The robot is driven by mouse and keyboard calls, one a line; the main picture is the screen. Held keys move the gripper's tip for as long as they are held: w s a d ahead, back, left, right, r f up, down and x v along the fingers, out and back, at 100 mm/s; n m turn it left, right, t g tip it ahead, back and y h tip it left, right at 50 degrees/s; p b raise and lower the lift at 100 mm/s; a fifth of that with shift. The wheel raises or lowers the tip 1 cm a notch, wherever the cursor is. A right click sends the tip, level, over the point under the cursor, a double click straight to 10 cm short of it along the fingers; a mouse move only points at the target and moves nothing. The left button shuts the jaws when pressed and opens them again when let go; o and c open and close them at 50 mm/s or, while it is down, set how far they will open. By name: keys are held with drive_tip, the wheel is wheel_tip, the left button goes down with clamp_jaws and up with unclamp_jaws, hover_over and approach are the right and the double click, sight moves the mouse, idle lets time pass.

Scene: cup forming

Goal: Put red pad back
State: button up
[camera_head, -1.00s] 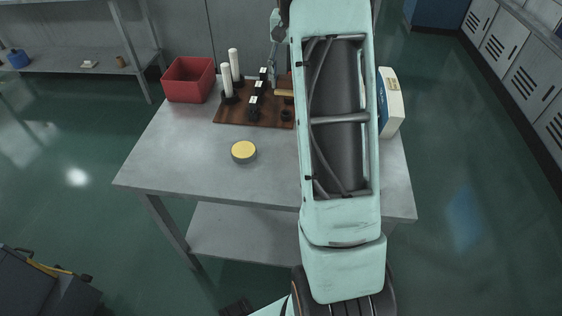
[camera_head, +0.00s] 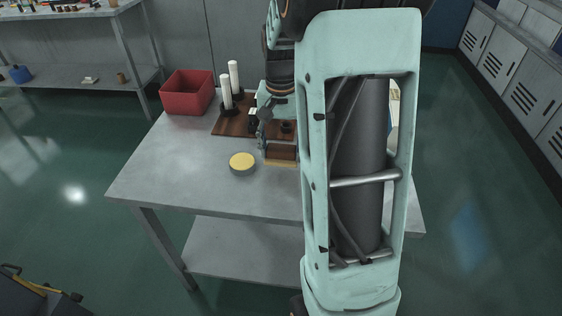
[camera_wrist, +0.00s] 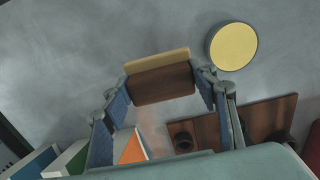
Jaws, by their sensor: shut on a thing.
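My gripper (camera_head: 280,140) is shut on a reddish-brown block with a tan edge (camera_head: 281,155). In the wrist view the block (camera_wrist: 163,84) sits between the two fingers (camera_wrist: 165,92), with its tan strip on the far side. I see no other pad that looks red, and cannot tell for sure that this block is the red pad. It is in front of the dark wooden board (camera_head: 228,128); its height above the table is unclear. A round pad with a yellow top (camera_head: 242,161) lies on the table just left of it, also in the wrist view (camera_wrist: 233,46).
A red bin (camera_head: 188,92) stands at the table's back left. White cylinders (camera_head: 234,76) stand upright on the board. A white and blue box (camera_head: 394,105) is on the right, partly behind my arm. The grey table's (camera_head: 165,170) front left is clear.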

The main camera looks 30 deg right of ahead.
sight(281, 158)
drive_tip(key=shift+s+a+f+b, duration=0.15)
drive_tip(key=shift+f+b, duration=0.2)
drive_tip(key=shift+f, duration=1.35)
drive_tip(key=shift+f, duration=0.15)
drive_tip(key=o, duration=1)
wheel_tip(281, 158, up, 12)
drive_tip(key=p, duration=0.2)
drive_tip(key=shift+p, duration=0.4)
